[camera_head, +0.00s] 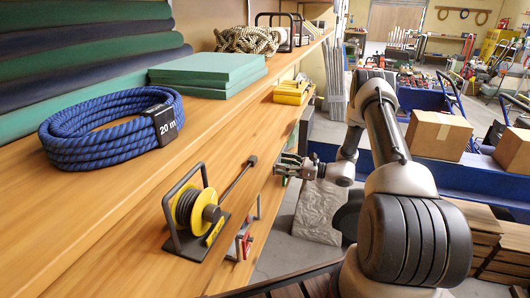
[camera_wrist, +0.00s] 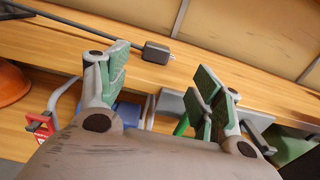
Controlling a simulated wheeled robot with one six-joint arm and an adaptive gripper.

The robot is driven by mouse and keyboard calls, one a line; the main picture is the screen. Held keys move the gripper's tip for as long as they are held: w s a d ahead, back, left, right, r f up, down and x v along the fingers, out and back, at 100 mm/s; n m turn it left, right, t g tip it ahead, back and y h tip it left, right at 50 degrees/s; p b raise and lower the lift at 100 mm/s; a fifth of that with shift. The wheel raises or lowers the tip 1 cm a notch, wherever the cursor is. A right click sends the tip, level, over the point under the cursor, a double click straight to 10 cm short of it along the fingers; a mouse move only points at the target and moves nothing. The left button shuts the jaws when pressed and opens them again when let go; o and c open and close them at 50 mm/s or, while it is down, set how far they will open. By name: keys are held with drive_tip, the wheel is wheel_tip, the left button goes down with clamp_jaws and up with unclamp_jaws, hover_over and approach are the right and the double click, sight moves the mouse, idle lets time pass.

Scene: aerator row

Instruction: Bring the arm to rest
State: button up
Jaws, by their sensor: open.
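My arm reaches forward on the right of the head view, bent at its joints, with its end beside the edge of the wooden shelves. My gripper (camera_head: 288,166) is just off the shelf edge, and it also shows in the wrist view (camera_wrist: 162,75). Its two green-padded fingers are wide apart with nothing held between them. A dark block (camera_wrist: 157,52) on a thin rod lies on the shelf board beyond the fingers. What lies under the gripper body is hidden.
The wooden shelf (camera_head: 110,215) fills the left. It carries a blue rope coil (camera_head: 100,128), a yellow cable reel (camera_head: 197,212) and green slabs (camera_head: 208,72). Cardboard boxes (camera_head: 438,135) stand to the right on a blue surface. Bare floor (camera_head: 275,255) shows below the gripper.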

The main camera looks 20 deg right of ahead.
drive_tip(key=s+a+r+n+g+h, duration=0.1)
drive_tip(key=s+a+r+n+g, duration=0.25)
drive_tip(key=s+r, duration=0.3)
drive_tip(key=s+a+r+n+g+h, duration=0.1)
drive_tip(key=s+a+r+n+g, duration=0.15)
drive_tip(key=s+r+n, duration=0.4)
drive_tip(key=s+a+r+n+g+h, duration=0.1)
drive_tip(key=s+a+r+n+g, duration=0.2)
drive_tip(key=r, duration=0.6)
drive_tip(key=s+d+r+n+t+h, duration=0.1)
drive_tip(key=s+d+r+n+h, duration=0.2)
drive_tip(key=s, duration=0.5)
drive_tip(key=s+d+r+n+t+h, duration=0.1)
drive_tip(key=s+d+r+n+h, duration=0.3)
drive_tip(key=s, duration=0.4)
drive_tip(key=s+d+r+n+h, duration=0.4)
drive_tip(key=s+n, duration=0.1)
drive_tip(key=s, duration=0.3)
drive_tip(key=shift+s+t+h, duration=0.25)
drive_tip(key=shift+t+h, duration=0.05)
drive_tip(key=shift+t, duration=0.1)
